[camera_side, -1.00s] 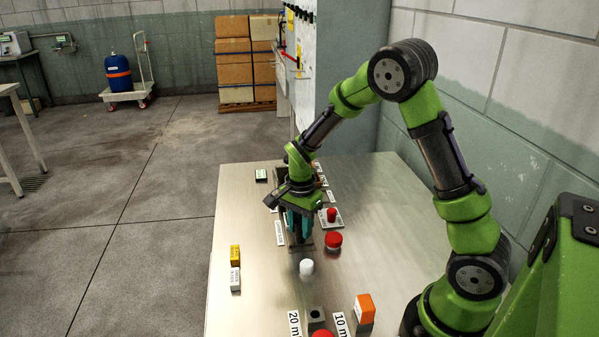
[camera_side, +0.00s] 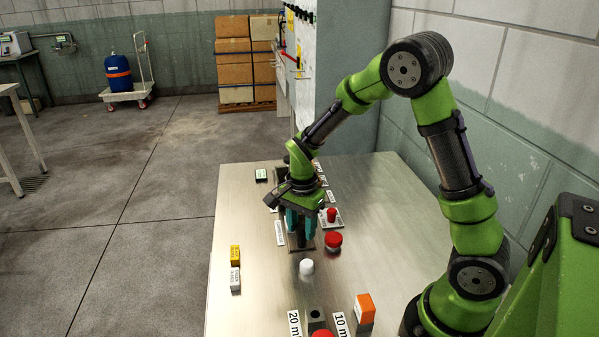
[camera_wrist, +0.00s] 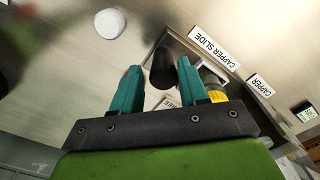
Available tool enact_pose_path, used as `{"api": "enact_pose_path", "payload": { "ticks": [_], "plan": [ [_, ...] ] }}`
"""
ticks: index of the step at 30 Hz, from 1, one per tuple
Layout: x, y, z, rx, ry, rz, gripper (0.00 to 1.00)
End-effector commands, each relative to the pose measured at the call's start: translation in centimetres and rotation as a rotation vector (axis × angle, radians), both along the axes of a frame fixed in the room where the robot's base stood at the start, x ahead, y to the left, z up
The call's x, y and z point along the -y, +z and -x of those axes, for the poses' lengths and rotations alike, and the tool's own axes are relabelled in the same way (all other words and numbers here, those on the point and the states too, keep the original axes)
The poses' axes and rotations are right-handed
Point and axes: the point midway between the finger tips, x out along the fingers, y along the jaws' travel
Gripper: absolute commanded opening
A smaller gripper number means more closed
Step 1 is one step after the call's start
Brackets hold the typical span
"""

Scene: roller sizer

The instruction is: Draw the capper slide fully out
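The capper slide shows in the wrist view as a metal plate edge (camera_wrist: 185,42) beside a label reading CAPPER SLIDE (camera_wrist: 214,47). A dark upright knob (camera_wrist: 162,74) stands there. My gripper (camera_wrist: 159,68) has its two teal fingers apart, one on each side of the knob. A narrow gap shows on the left of the knob; contact on the right cannot be told. In the side view my gripper (camera_side: 301,228) points down over the slide area, and its fingers and wrist hide most of the slide and knob.
Yellow and white blocks (camera_side: 235,268) are at the table's left, an orange-topped block (camera_side: 365,308) at the front.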

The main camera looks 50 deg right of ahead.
Motion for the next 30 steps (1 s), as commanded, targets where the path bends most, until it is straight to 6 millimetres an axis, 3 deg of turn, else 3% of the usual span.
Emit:
{"api": "enact_pose_path", "payload": {
  "ticks": [16, 22, 30],
  "plan": [
    [0.0, 12.6, -0.1, 0.006, -0.002, -0.001, 0.43],
    [0.0, 14.9, 0.0, 0.002, -0.001, -0.001, 0.43],
    [0.0, 15.4, 0.0, 0.0, -0.001, -0.002, 0.43]
  ]
}}
